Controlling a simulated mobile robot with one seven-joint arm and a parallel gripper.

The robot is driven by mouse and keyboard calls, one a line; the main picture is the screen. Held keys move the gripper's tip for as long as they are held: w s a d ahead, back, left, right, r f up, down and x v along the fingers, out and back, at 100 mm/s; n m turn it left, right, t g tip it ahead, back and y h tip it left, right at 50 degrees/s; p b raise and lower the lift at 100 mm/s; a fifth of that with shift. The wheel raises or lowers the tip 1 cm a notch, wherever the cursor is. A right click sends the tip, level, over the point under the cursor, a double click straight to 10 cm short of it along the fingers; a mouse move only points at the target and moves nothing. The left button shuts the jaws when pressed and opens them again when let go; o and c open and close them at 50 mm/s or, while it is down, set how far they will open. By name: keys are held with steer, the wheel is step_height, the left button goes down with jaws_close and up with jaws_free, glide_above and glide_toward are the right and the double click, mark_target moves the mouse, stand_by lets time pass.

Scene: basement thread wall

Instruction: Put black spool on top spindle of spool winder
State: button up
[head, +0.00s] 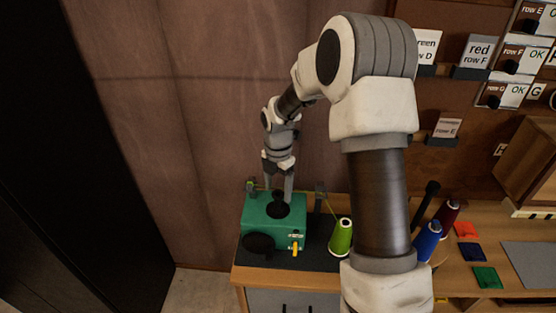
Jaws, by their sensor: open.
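The spool winder (255,220) is a green box on the left end of the bench, with a dark round disc on its front and a small yellow part at its lower right. A small black spool (278,206) shows on top of the winder, above a dark round plate, where the top spindle would be. The spindle itself is hidden. My gripper (278,196) points straight down over the winder top, with its two fingers apart on either side of the black spool. I cannot tell whether the fingers touch it.
A lime green thread cone (341,236) stands right of the winder. Blue (428,240) and dark red (447,214) cones stand farther right, near coloured squares and a grey mat (527,264). A labelled wall rack is behind. My arm hides part of the bench.

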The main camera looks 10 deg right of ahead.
steer(key=s+r+m+t, duration=0.1)
steer(key=s+r+m, duration=0.2)
steer(key=r, duration=0.7)
steer(key=s+r+m, duration=0.2)
steer(key=s+r, duration=0.1)
steer(key=r, duration=0.7)
steer(key=s+r+m+t, duration=0.1)
steer(key=s+m+t, duration=0.1)
steer(key=s+m, duration=0.8)
steer(key=s+r+m+t, duration=0.2)
steer(key=s+m, duration=0.8)
steer(key=s, duration=0.1)
steer(key=shift+r+t, duration=0.3)
